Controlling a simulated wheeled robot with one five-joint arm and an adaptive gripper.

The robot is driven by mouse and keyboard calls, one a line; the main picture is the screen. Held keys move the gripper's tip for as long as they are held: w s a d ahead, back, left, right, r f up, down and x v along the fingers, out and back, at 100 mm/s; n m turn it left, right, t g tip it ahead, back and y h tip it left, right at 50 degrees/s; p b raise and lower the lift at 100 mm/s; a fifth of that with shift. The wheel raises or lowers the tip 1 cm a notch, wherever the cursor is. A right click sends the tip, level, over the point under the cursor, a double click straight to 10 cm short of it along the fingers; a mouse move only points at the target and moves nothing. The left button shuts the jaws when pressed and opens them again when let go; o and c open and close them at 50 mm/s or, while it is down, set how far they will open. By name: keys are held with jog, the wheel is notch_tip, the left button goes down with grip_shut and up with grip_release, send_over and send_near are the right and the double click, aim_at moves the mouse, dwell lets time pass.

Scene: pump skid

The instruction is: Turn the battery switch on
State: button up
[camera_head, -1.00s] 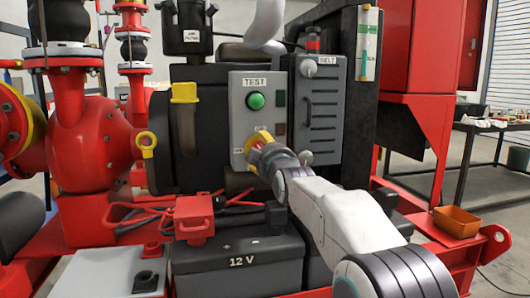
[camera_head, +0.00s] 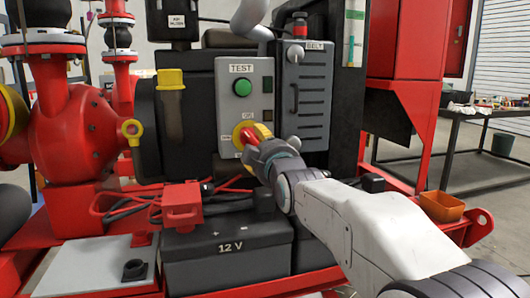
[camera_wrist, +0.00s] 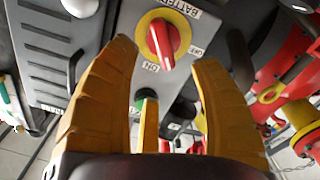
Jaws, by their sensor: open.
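The battery switch (camera_head: 243,137) is a red handle on a yellow round plate, low on the grey control panel, partly hidden by my gripper in the head view. In the wrist view the switch (camera_wrist: 163,38) faces me, with BATTERY, OFF and ON labels around it. One end of its red handle points down in that picture, between the ON and OFF labels. My gripper (camera_wrist: 163,55) is open, its yellow fingers spread to the left and right of the handle with gaps on both sides. No contact with the handle shows. In the head view my gripper (camera_head: 264,150) is at the switch's lower right.
A green TEST button (camera_head: 243,88) is above the switch. A grey louvred BELT cover (camera_head: 305,100) stands to its right. A 12 V battery (camera_head: 230,257) and a red clamp with cables (camera_head: 182,207) lie below. An orange tray (camera_head: 442,206) is at right.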

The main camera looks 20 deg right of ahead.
jog(key=shift+s, duration=1.8)
